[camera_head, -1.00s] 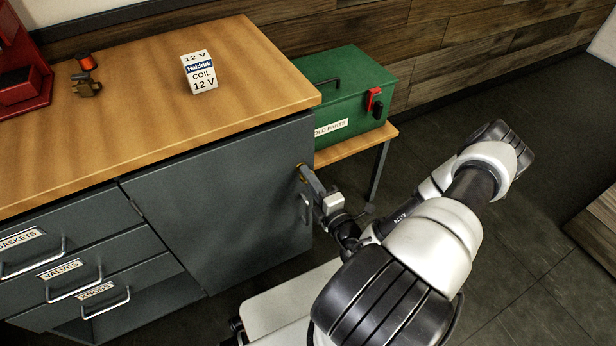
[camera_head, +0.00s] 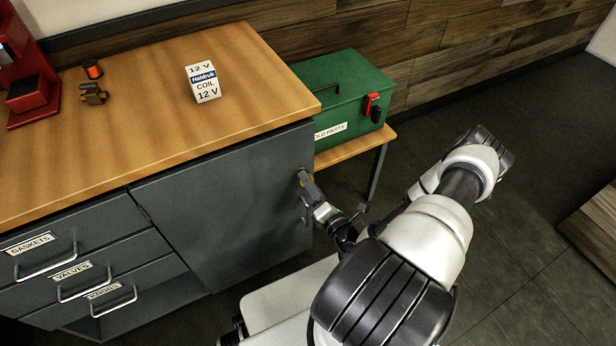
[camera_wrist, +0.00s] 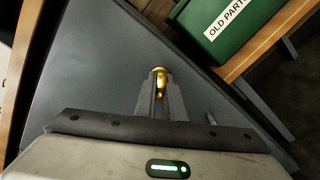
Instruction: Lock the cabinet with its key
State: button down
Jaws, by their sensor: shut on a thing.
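The grey cabinet door (camera_head: 225,205) is closed beneath the wooden worktop. My gripper (camera_head: 304,178) is at the door's upper right, with its fingertips right at the door face. In the wrist view my gripper (camera_wrist: 161,95) is shut on a brass-coloured key (camera_wrist: 159,74), of which only a small part shows between the fingers. The key's tip and the lock are hidden, so I cannot tell how deep the key sits. The door's handle (camera_head: 306,212) is just below the gripper.
A green toolbox (camera_head: 345,92) labelled OLD PARTS stands on a low wooden bench (camera_head: 350,148) right of the cabinet. A coil box (camera_head: 203,83), a brass valve part (camera_head: 94,94) and an orange spool (camera_head: 92,69) are on the worktop (camera_head: 150,125). Labelled drawers (camera_head: 90,275) are at left.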

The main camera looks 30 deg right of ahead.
jog(key=n+p, duration=0.3)
jog(key=n, duration=0.3)
jog(key=shift+r, duration=0.1)
jog(key=n+p, duration=0.2)
jog(key=n, duration=0.3)
jog(key=shift+n, duration=0.5)
jog(key=c, duration=1.8)
grip_release()
jog(key=shift+c, duration=0.2)
jog(key=shift+s, duration=0.1)
jog(key=s, duration=1.7)
jog(key=shift+s+d+p, duration=0.15)
jog(key=shift+d+p, duration=0.1)
jog(key=shift+p, duration=0.15)
